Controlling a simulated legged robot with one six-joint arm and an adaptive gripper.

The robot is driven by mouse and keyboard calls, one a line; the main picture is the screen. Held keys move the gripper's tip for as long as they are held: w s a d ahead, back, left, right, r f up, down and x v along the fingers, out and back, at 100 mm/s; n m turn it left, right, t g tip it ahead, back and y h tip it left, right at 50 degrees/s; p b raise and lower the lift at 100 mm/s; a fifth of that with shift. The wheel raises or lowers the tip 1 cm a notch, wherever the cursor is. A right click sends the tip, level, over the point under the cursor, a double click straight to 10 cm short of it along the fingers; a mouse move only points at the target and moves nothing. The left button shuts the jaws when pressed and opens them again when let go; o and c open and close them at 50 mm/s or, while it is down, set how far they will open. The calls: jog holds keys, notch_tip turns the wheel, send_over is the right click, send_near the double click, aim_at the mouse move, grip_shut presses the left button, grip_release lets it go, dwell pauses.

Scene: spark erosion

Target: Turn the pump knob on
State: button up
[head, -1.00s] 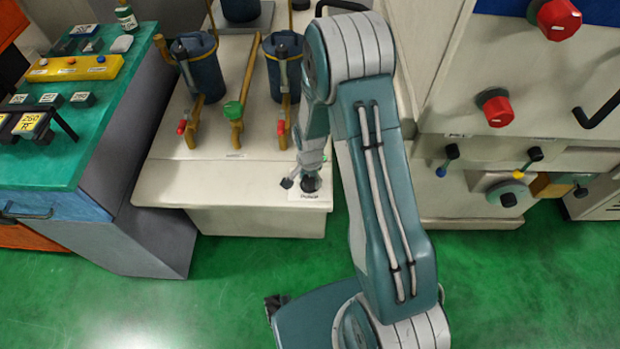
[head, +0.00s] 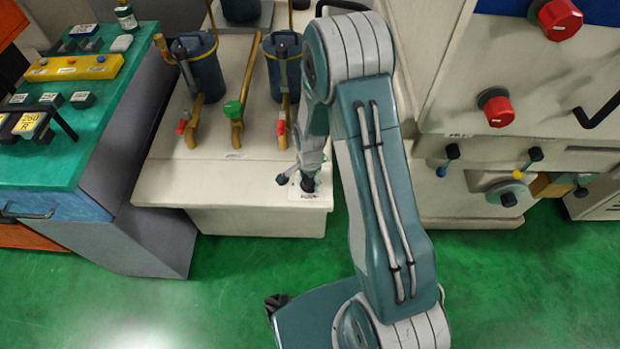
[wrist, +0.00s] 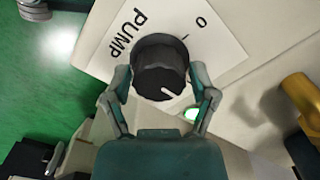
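The black pump knob (wrist: 160,72) sits on a white label (wrist: 205,45) printed PUMP and O in the wrist view. A short white mark on the knob points to the lower right of that view. My gripper (wrist: 161,80) is open, with one finger on each side of the knob. A narrow gap seems to show beside the fingertips; I cannot tell whether either touches. In the head view the knob (head: 308,185) shows small at the front right corner of the pale bench, with my gripper over it, partly hidden by my arm.
The pale bench (head: 240,215) carries blue canisters (head: 205,75) and yellow pipes with red and green valve handles behind the knob. A green-topped table (head: 60,170) stands left. A cabinet with red knobs (head: 495,107) stands right.

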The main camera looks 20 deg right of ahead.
jog(key=shift+r, duration=0.1)
dwell(0.3)
notch_tip(320, 180, up, 12)
dwell(0.5)
jog(key=shift+a, duration=0.1)
